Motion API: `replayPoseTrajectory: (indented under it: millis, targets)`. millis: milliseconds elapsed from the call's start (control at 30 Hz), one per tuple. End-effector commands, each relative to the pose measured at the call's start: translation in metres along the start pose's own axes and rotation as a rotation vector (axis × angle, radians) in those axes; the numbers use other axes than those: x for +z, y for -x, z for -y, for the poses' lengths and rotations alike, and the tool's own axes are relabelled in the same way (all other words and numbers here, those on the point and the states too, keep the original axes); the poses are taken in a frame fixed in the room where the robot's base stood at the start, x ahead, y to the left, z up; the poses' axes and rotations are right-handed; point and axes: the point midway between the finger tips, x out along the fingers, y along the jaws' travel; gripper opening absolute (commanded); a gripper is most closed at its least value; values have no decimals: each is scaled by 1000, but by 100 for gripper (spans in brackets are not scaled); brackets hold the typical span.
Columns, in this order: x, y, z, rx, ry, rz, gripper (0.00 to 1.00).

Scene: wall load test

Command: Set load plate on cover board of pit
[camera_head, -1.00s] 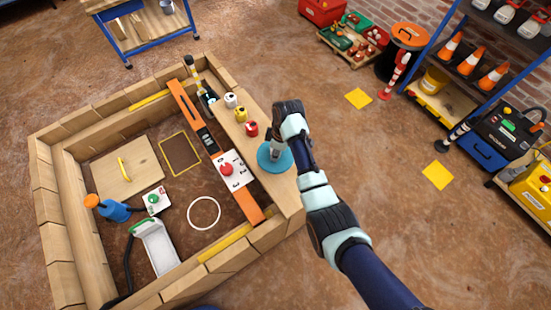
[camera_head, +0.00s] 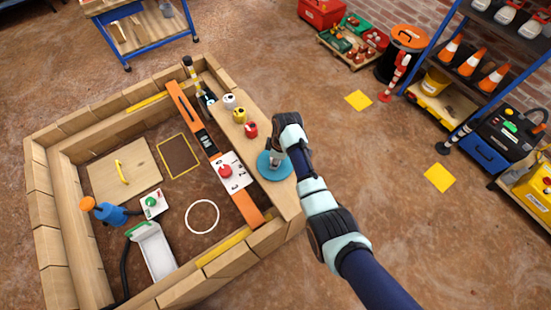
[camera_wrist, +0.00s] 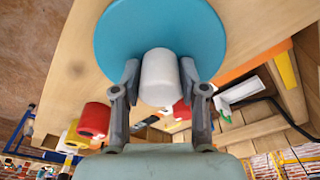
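The load plate is a blue round disc (camera_head: 268,173) with a pale grey knob, near the front right of the pit's wooden side ledge (camera_head: 287,197). In the wrist view the blue disc (camera_wrist: 120,35) fills the top centre and its knob (camera_wrist: 160,78) sits between both fingers. My gripper (camera_head: 278,148) is closed around that knob. The disc overlaps the ledge's outer edge in the head view; I cannot tell whether it touches the wood. A square wooden board with a yellow handle (camera_head: 108,185), apparently the cover board, lies inside the pit at left, apart from the plate.
Red, yellow and white cylinders (camera_head: 250,130) stand along the ledge behind the plate. An orange beam (camera_head: 190,108) with a white numbered panel (camera_head: 234,182) spans the pit. A blue bottle-like tool (camera_head: 108,213) and a white tray (camera_head: 155,250) lie near the board.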

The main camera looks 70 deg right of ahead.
Motion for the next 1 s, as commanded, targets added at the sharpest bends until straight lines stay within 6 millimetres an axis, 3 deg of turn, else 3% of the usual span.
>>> replayPoseTrajectory:
  millis: [100, 367, 467, 800, 1000]
  targets:
    - [0, 0, 0, 0, 0, 0, 64]
    - [0, 1, 0, 0, 0, 0, 64]
    - [-1, 10, -1, 2, 0, -1, 64]
    - [-2, 92, -1, 3, 0, -2, 64]
    - [-1, 120, 0, 1, 0, -1, 64]
